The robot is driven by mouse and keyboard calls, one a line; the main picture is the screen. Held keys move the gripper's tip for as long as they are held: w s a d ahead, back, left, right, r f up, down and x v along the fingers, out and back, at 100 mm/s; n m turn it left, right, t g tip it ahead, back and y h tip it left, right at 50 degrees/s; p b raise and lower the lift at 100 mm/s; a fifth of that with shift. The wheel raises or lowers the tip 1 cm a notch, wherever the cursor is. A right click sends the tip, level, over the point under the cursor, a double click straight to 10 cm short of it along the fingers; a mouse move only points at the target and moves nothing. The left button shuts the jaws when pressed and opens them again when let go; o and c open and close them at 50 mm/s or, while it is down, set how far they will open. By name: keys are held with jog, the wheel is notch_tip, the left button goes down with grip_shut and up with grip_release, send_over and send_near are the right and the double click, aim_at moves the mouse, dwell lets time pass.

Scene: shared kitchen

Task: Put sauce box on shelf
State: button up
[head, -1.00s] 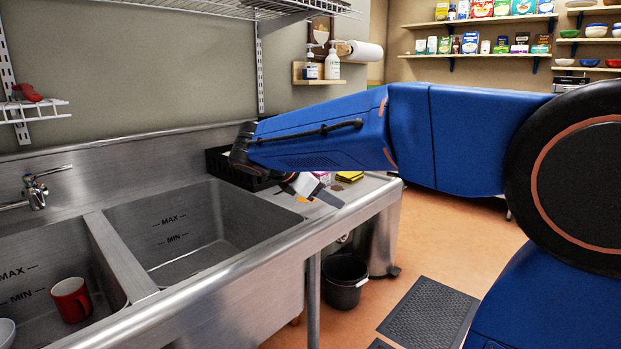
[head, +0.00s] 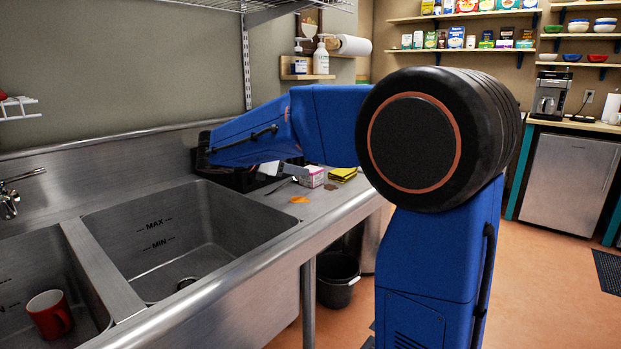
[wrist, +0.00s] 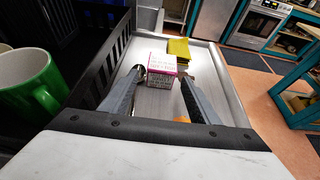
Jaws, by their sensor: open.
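The likely sauce box is a small pink-and-white box (head: 312,177) on the steel counter right of the sinks; its label is too small to read. It also shows in the wrist view (wrist: 162,69), centred ahead between my fingertips. My gripper (wrist: 162,73) is open, one finger on either side of the line to the box; I cannot tell whether the tips reach past its near face. In the head view my arm hides most of the gripper. Wooden wall shelves (head: 460,51) with boxes and packets hang at the back.
A black crate (wrist: 103,62) stands left of my gripper, with a green mug (wrist: 30,85) beyond its side. Yellow sponges or cloths (head: 343,174) lie behind the box. An orange item (head: 299,200) lies on the counter. A red mug (head: 50,313) sits in the left sink.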

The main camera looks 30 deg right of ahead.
aim_at(311, 173)
jog(key=x, duration=0.4)
jog(key=shift+d+f, duration=0.15)
jog(key=shift+d, duration=0.2)
jog(key=shift+x, duration=2.65)
jog(key=shift+s, duration=0.1)
jog(key=c, duration=1)
notch_tip(311, 173, up, 10)
jog(key=shift+r, duration=0.1)
